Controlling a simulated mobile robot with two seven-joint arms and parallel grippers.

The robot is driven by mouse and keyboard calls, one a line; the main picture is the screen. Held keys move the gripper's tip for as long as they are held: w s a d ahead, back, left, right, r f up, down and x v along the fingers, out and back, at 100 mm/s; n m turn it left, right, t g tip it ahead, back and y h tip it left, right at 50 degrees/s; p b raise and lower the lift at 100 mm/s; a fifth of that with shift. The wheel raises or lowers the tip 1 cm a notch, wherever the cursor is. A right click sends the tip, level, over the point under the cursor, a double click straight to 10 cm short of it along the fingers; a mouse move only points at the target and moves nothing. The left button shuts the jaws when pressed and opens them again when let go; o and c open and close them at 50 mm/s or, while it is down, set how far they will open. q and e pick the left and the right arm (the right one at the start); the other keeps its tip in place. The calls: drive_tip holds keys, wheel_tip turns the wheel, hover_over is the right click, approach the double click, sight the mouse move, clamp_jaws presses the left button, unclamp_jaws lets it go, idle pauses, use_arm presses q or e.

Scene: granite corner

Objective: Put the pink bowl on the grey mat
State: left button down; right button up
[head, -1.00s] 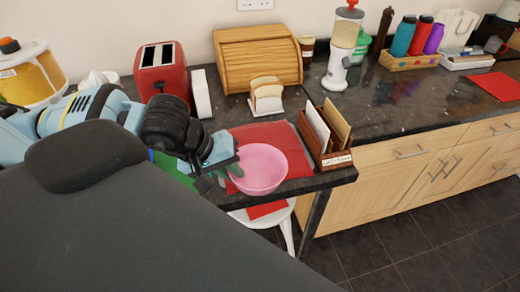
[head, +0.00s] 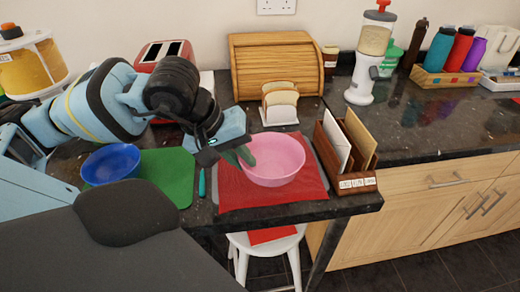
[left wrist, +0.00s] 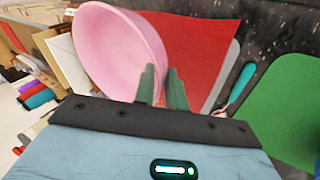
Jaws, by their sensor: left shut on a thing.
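The pink bowl (head: 275,165) is upright over the red sheet (head: 235,192) near the counter's front corner. My left gripper (head: 246,156) is shut on the bowl's left rim, with its green fingers straddling the wall. The left wrist view shows the fingers (left wrist: 161,88) on the near rim of the bowl (left wrist: 110,45). Whether the bowl touches the sheet is unclear. A grey mat (left wrist: 226,77) shows only as a strip along the edge of the red sheet (left wrist: 195,40), which covers the rest. My right gripper is not in view.
A blue bowl (head: 110,163) sits on a green mat (head: 170,178) to the left. A teal-handled utensil (head: 202,183) lies between the mats. A letter rack (head: 345,155) stands close at right, with a toast rack (head: 280,103) and bread bin (head: 275,65) behind. A white stool (head: 265,245) is below.

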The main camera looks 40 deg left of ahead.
sight(259, 136)
use_arm(q)
drive_tip(key=w, duration=0.2)
drive_tip(key=w+a+p, duration=0.1)
drive_tip(key=w, duration=0.1)
drive_tip(key=w+a, duration=0.1)
drive_tip(key=w, duration=0.1)
drive_tip(key=shift+w+f, duration=0.2)
drive_tip(key=shift+w, duration=0.15)
drive_tip(key=shift+w+a+f, duration=0.15)
drive_tip(key=shift+w+a, duration=0.05)
drive_tip(key=shift+w, duration=0.05)
drive_tip(key=shift+w, duration=0.1)
drive_tip(key=shift+w+a+p, duration=0.1)
drive_tip(key=shift+w+p, duration=0.2)
wheel_tip(259, 136, down, 4)
drive_tip(key=shift+r, duration=0.2)
drive_tip(key=shift+f, duration=0.1)
